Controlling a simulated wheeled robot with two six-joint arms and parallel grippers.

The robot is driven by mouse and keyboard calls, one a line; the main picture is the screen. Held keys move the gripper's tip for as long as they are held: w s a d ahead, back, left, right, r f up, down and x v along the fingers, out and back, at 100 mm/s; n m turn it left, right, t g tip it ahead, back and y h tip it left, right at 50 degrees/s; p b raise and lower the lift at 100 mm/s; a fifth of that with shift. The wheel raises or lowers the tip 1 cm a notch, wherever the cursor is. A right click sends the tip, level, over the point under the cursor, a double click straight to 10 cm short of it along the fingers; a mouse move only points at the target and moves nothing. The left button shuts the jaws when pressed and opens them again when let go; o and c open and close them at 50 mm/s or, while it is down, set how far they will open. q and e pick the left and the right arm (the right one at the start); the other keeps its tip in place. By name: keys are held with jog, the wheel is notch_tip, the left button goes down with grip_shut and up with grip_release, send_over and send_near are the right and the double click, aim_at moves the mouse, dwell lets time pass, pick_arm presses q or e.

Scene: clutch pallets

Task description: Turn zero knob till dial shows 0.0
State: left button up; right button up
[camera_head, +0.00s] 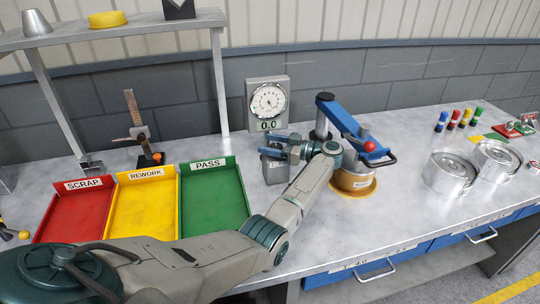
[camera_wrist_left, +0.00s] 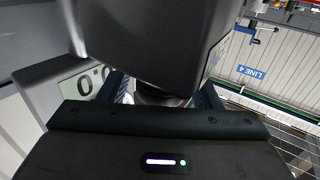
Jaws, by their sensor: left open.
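The dial gauge (camera_head: 268,102) stands against the back wall, with a round white face and a display (camera_head: 269,125) below it reading 0.0. The display also shows in the left wrist view (camera_wrist_left: 88,82), rotated and partly cut off. My left gripper (camera_head: 268,152) is in front of the gauge, at the grey block below it. Its blue fingers are apart in the left wrist view (camera_wrist_left: 160,95). A round, shiny part, which looks like the zero knob (camera_wrist_left: 162,98), shows between them, mostly hidden by a dark body. I cannot tell whether the fingers touch it. My right gripper is not in view.
Red scrap (camera_head: 53,228), yellow rework (camera_head: 117,222) and green pass (camera_head: 243,198) trays lie left of the gripper. A blue lever press (camera_head: 343,122) on a yellow base stands close on its right. Metal cans (camera_head: 450,183) stand farther right. The bench front centre is clear.

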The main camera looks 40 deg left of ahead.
pick_arm(q)
notch_tip(320, 180, up, 3)
jog(key=shift+f+b, duration=0.15)
jog(key=shift+b, duration=0.55)
jog(key=s+d+b, duration=0.1)
jog(key=s+d, duration=0.3)
jog(key=s, duration=0.2)
jog(key=s+d+r+b, duration=0.1)
jog(key=s+d, duration=0.3)
jog(key=s, duration=0.3)
jog(key=shift+s+d+r, duration=0.2)
jog(key=shift+d+r, duration=0.1)
jog(key=shift+d, duration=0.05)
